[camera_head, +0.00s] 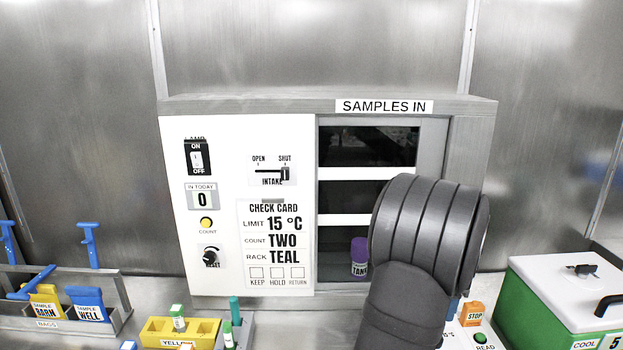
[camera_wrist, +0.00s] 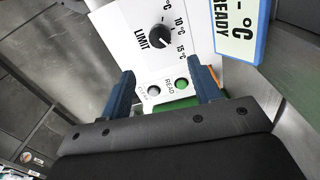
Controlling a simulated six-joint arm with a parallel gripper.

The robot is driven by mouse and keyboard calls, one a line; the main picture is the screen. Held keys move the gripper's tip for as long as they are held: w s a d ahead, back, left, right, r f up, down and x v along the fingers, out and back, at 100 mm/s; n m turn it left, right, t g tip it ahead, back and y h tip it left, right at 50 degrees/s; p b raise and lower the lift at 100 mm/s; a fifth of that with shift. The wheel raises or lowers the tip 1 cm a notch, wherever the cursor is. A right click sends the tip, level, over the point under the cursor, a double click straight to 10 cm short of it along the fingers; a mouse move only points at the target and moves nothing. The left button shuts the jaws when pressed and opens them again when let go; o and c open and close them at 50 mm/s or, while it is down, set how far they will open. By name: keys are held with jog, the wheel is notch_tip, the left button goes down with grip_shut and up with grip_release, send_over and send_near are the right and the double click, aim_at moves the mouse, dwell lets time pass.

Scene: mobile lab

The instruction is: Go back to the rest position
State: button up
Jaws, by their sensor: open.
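My gripper (camera_wrist: 165,98) shows in the wrist view with its two blue fingers apart and nothing between them. Beyond the fingers is a white panel (camera_wrist: 128,35) with a black LIMIT dial (camera_wrist: 162,38), a green READ button (camera_wrist: 181,84) and a grey button (camera_wrist: 154,90). I cannot tell whether the fingers touch the panel. In the head view my dark arm stands in front of the right part of the samples cabinet (camera_head: 240,104), and my gripper is hidden behind it.
A purple-capped TANK bottle (camera_head: 359,257) stands in the intake opening. A green cool box (camera_head: 560,292) with a white lid is at right, near the orange STOP button (camera_head: 472,313). A yellow rack (camera_head: 165,333) and a grey bag tray (camera_head: 118,318) are at left.

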notch_tip(320, 180, down, 12)
dwell(0.4)
notch_tip(320, 180, up, 18)
jog(key=f, duration=0.1)
notch_tip(320, 180, down, 17)
jog(key=shift+f, duration=0.1)
jog(key=n, duration=0.4)
jog(key=shift+n, duration=0.4)
jog(key=n, duration=0.4)
jog(key=shift+n, duration=0.3)
jog(key=n, duration=0.4)
jog(key=shift+n, duration=2.7)
